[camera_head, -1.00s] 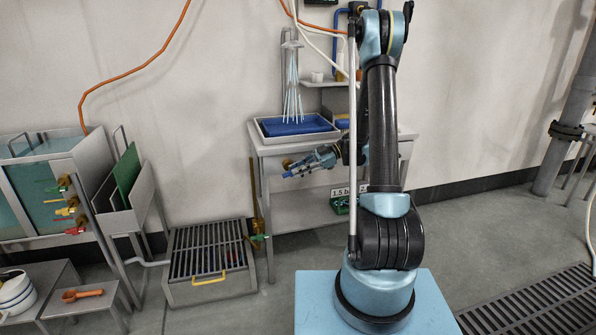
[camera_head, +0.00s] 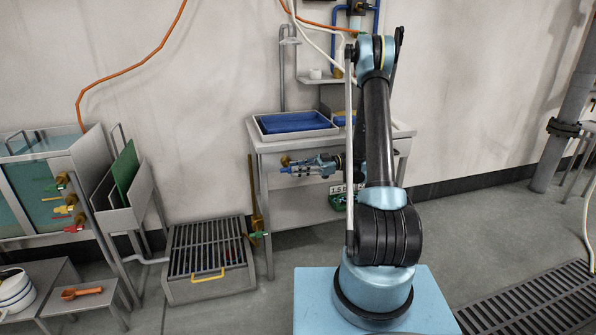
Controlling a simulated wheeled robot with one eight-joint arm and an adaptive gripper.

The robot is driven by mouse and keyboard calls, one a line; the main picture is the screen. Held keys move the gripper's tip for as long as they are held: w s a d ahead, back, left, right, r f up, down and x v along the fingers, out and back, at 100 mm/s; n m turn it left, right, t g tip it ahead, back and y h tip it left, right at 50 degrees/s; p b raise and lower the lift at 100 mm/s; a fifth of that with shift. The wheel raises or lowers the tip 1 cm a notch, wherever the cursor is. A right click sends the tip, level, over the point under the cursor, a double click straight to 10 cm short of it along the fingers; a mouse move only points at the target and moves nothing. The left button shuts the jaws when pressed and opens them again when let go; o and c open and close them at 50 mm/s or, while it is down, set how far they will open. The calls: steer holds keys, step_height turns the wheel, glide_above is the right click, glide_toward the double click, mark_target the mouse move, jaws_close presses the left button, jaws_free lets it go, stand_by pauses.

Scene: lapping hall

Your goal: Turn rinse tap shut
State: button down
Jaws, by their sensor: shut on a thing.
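The rinse tap (camera_head: 285,160) is a small brass body at the front left of the rinse bench, under the blue tray. Its blue handle (camera_head: 286,169) lies about level and sticks out to the left of my jaws. My gripper (camera_head: 297,167) is shut on the blue handle, reaching in from the right. The jaws hide part of the handle. The upright spray pipe (camera_head: 283,75) stands behind the tray, and no water falls from its head (camera_head: 290,41).
The rinse bench (camera_head: 262,150) carries a blue-lined tray (camera_head: 299,124). A floor grate box (camera_head: 208,262) with a yellow handle stands to its left. Tanks with coloured valves (camera_head: 65,207) are at far left. A green valve (camera_head: 257,234) sits low beside the bench's left leg.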

steer(key=shift+w+f, duration=0.15)
steer(key=shift+w, duration=0.05)
steer(key=c, duration=1.6)
jaws_free()
steer(key=shift+o, duration=0.2)
steer(key=shift+s, duration=0.1)
steer(key=shift+r, duration=4.95)
